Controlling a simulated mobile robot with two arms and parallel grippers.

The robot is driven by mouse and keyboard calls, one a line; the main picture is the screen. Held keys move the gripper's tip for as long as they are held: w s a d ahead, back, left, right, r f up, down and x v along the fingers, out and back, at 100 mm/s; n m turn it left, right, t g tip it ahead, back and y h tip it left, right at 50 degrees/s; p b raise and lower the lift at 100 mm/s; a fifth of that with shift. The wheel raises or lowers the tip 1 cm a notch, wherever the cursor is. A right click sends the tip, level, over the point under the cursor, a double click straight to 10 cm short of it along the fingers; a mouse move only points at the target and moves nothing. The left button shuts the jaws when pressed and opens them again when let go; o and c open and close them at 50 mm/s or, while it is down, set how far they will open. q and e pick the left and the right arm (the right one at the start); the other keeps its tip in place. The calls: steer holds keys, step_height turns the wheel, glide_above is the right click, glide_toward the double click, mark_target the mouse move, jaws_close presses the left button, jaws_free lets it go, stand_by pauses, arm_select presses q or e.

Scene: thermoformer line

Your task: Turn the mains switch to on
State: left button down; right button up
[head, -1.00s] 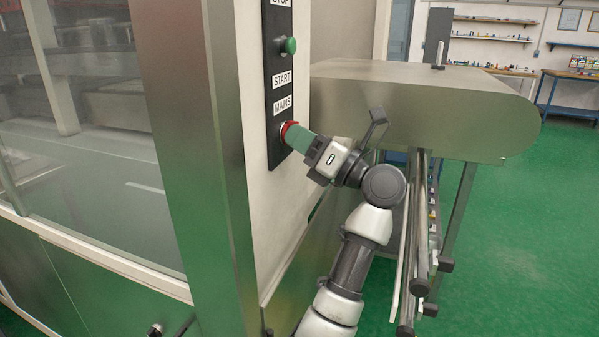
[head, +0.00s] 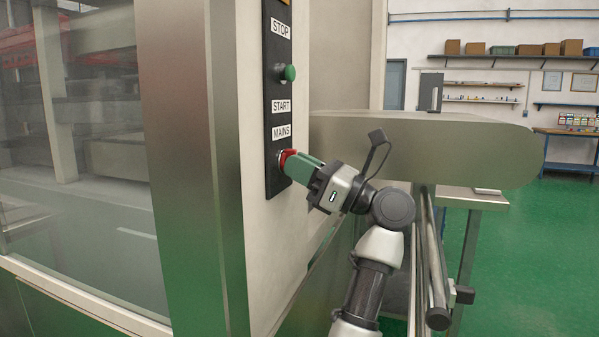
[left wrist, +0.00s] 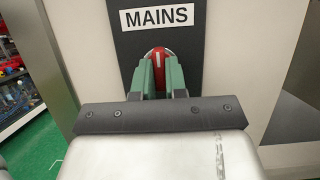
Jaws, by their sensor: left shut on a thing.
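The red mains switch (head: 284,158) sits on the black control panel (head: 277,203), under the MAINS label (head: 281,131). In the left wrist view the red switch (left wrist: 158,57) shows a white mark that stands near upright. My left gripper (head: 294,164) is at the switch, with its green fingers shut on the red knob. In the left wrist view the two fingers of the left gripper (left wrist: 161,70) lie on either side of the knob and hide its lower part. My right gripper is not in view.
Above the switch are the START label (head: 281,106), a green button (head: 290,73) and the STOP label (head: 281,29). A metal conveyor housing (head: 430,145) stands right of the panel, behind my left arm. Green floor (head: 535,250) is open at the right.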

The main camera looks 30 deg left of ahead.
arm_select(q)
steer(key=shift+f, duration=0.1)
steer(key=c, duration=1.2)
jaws_free()
steer(key=shift+d, duration=0.1)
steer(key=shift+o, duration=0.2)
